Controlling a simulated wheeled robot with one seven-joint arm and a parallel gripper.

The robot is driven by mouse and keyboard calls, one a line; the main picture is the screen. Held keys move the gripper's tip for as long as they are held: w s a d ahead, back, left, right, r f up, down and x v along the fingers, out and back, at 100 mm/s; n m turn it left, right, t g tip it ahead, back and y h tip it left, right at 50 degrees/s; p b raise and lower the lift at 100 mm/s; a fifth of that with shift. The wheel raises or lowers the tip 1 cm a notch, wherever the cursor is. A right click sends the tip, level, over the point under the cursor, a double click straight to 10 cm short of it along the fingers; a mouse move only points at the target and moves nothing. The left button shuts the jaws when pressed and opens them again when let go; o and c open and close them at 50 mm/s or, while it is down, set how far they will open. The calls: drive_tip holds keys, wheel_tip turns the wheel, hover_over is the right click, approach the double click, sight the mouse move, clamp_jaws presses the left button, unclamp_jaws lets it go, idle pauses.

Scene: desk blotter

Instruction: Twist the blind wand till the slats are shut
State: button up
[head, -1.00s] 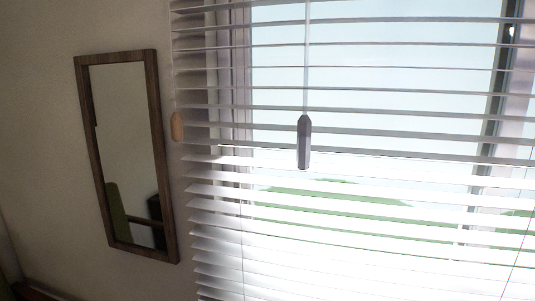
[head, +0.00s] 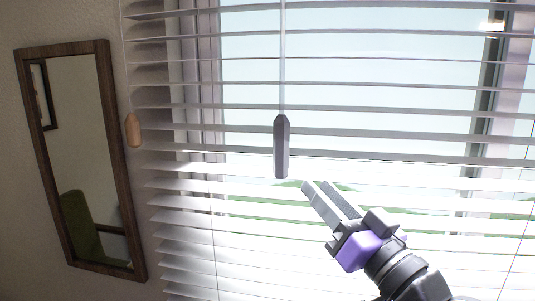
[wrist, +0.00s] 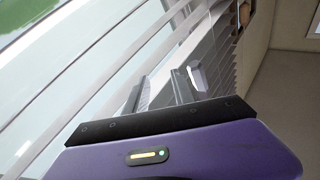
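The blind wand (head: 281,146) hangs in front of the slats in the head view, a thin clear rod above a dark grey faceted handle. The blind slats (head: 190,188) are tilted open, with bright daylight and greenery showing between them. My gripper (head: 318,185) is below and right of the wand handle, its two fingers pointing up and left. The fingers are apart with nothing between them. In the wrist view the fingers (wrist: 159,86) also stand apart. A pale grey shape just right of them looks like the wand handle (wrist: 196,78). I cannot tell the depth gap to the wand.
A wood-framed mirror (head: 82,165) hangs on the wall at the left. A tan oval cord pull (head: 133,130) hangs at the blind's left edge. Thin cords run down through the slats. The space left of the wand is clear in front of the blind.

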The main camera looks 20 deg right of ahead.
sight(287, 154)
wheel_tip(287, 154, up, 12)
drive_tip(key=n+y, duration=0.3)
drive_tip(key=n, duration=0.1)
drive_tip(key=a+f+n+g+y, duration=0.1)
drive_tip(key=a+f+g, duration=0.1)
drive_tip(key=a+f+n+g, duration=0.1)
drive_tip(key=a+f+g, duration=0.1)
drive_tip(key=shift+s+a+f+y, duration=0.1)
drive_tip(key=shift+s+y, duration=0.05)
drive_tip(key=shift+y, duration=0.25)
drive_tip(key=shift+a+f+g, duration=0.1)
drive_tip(key=shift+f+g, duration=0.2)
drive_tip(key=shift+g, duration=0.1)
drive_tip(key=shift+w+a+f, duration=0.1)
drive_tip(key=shift+w, duration=0.15)
drive_tip(key=p+x, duration=0.1)
drive_tip(key=x, duration=0.6)
drive_tip(key=shift+w, duration=0.15)
clamp_jaws()
